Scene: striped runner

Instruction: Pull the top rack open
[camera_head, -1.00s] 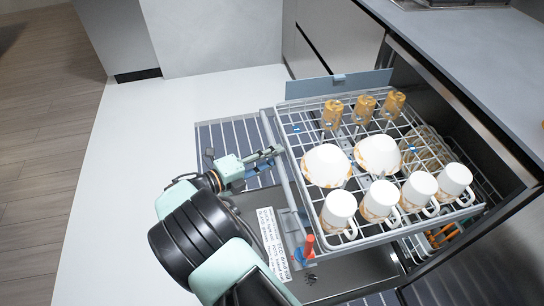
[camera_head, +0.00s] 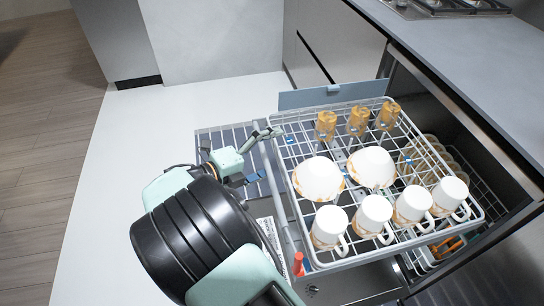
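The top rack (camera_head: 292,210) is a light grey wire rack, standing well out from the dishwasher at right. It holds white bowls (camera_head: 318,179), several white mugs (camera_head: 412,204) with brown stains, and brown-stained glasses (camera_head: 358,121). My gripper (camera_head: 266,134) is at the rack's outer left edge, near its far corner. Its fingers overlap the edge rail in the view. Whether they touch or close around the rail cannot be told.
A blue-grey panel (camera_head: 335,94) stands behind. The counter (camera_head: 450,60) with a stove runs along the right. White floor (camera_head: 110,200) at left is clear.

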